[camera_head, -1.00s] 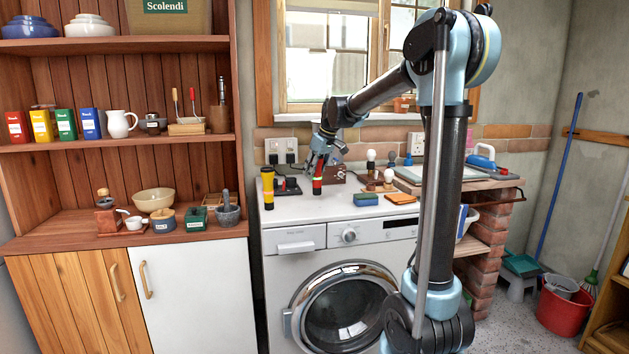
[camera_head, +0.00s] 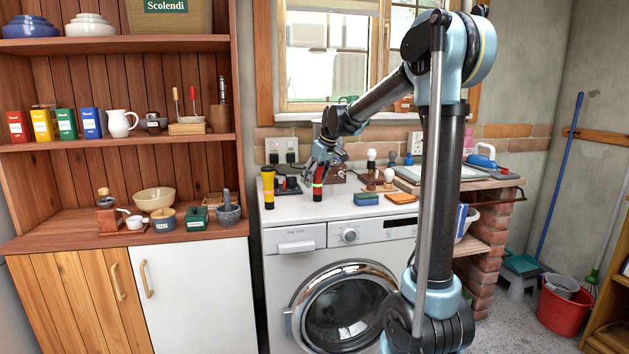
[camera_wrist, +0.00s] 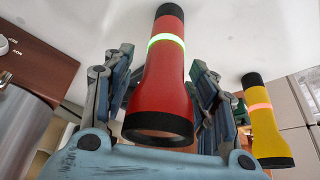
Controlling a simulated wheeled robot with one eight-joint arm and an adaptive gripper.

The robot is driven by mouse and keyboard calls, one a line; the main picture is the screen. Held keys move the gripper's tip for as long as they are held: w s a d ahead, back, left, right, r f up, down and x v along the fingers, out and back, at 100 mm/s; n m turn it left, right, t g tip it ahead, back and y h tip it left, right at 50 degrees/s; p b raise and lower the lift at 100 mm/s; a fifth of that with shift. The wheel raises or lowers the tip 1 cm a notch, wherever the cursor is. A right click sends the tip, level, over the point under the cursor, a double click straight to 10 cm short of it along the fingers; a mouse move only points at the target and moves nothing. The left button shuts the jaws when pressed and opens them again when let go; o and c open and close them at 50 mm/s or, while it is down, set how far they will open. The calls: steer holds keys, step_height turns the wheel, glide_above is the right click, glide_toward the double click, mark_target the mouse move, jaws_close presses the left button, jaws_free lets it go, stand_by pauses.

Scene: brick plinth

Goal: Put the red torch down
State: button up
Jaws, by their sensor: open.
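The red torch (camera_head: 319,177) has black ends and a glowing green ring. It stands upright on the white washing machine top (camera_head: 345,208), just right of the yellow torch (camera_head: 268,184). My gripper (camera_head: 321,164) is open around the red torch's upper part. In the wrist view the red torch (camera_wrist: 160,95) lies between my two spread fingers (camera_wrist: 160,100), with a visible gap on each side. The yellow torch (camera_wrist: 266,125), with a pale reddish ring, stands to the right there. Its dark end rests on the white surface.
A dark tray with a red-marked item (camera_head: 289,185) sits between and behind the torches. The front strip near the torches is clear.

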mark_target(320, 163)
steer(key=v, duration=1.2)
steer(key=shift+s+d, duration=0.15)
steer(key=shift+s, duration=0.05)
steer(key=s+d+f+m+h, duration=0.1)
steer(key=s+d+f+m, duration=0.1)
steer(key=s+d+f, duration=0.4)
steer(key=s+d+f+m, duration=0.1)
steer(key=s+d, duration=0.2)
steer(key=s, duration=0.4)
steer(key=s+d+f+m+h, duration=0.1)
steer(key=s+d+f+m, duration=0.1)
steer(key=s+d+f, duration=0.4)
steer(key=s+d+f+m, duration=0.2)
steer(key=s+d+f, duration=0.1)
steer(key=s+f, duration=0.5)
steer(key=s+d+f+m+h, duration=0.1)
steer(key=s+d+f+m, duration=0.1)
steer(key=s+f, duration=0.6)
steer(key=s+d, duration=0.1)
steer(key=s, duration=0.1)
steer(key=shift+s+d+m+g+h, duration=0.2)
steer(key=shift+s+m+g+h, duration=0.1)
steer(key=shift+m+g, duration=0.1)
steer(key=shift+w+f, duration=0.2)
steer(key=shift+w, duration=0.3)
